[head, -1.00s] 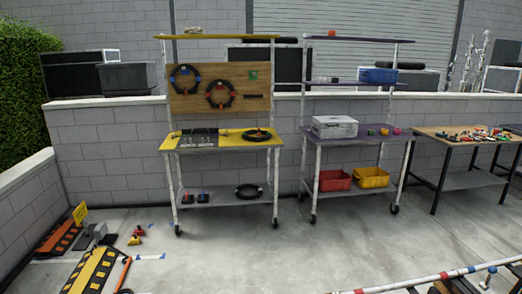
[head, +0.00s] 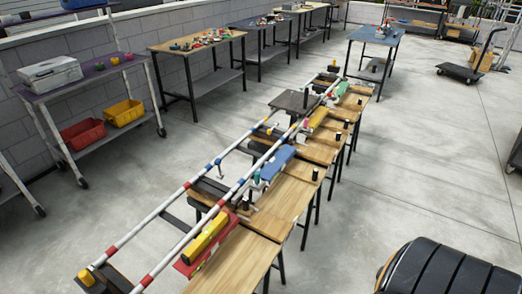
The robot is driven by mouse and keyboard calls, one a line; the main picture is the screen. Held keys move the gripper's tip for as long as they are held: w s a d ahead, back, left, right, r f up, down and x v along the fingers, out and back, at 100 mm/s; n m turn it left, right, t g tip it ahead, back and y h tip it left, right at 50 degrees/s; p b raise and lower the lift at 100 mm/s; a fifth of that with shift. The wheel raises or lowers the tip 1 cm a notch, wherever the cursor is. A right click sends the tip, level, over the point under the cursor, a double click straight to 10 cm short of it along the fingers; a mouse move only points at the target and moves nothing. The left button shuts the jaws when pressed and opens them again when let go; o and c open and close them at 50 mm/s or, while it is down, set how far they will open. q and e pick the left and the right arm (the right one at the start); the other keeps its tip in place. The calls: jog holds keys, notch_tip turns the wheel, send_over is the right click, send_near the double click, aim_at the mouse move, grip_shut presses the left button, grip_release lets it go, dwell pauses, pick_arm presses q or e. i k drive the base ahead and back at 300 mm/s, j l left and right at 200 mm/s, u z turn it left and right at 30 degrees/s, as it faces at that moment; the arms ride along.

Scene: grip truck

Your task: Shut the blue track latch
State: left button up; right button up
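A long track of two white rails (head: 158,217) with red and blue bands runs from the lower left to the upper middle of the head view. A blue block-like part (head: 277,164) sits beside the near rail, over a wooden table top. Blue bands also show on the rails. No part is clear enough to tell as the blue track latch, or whether it is open or shut. Neither of my grippers is in view.
Wooden tables (head: 285,200) stand along the track. A yellow block on a red base (head: 205,241) is nearer me. A purple shelf cart (head: 85,80) stands at the left. A large black ribbed object (head: 455,270) fills the lower right corner. Floor (head: 430,150) at the right is clear.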

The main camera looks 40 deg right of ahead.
aim_at(218, 161)
jog(key=l+z, duration=0.1)
jog(key=l, duration=0.25)
jog(key=i+l+z, duration=0.1)
jog(key=l, duration=0.25)
jog(key=i+l+z, duration=0.1)
jog(key=l, duration=0.25)
jog(key=i+l+z, duration=0.1)
jog(key=l, duration=0.25)
jog(key=l+z, duration=0.3)
jog(key=i+l+z, duration=0.1)
jog(key=l+z, duration=0.2)
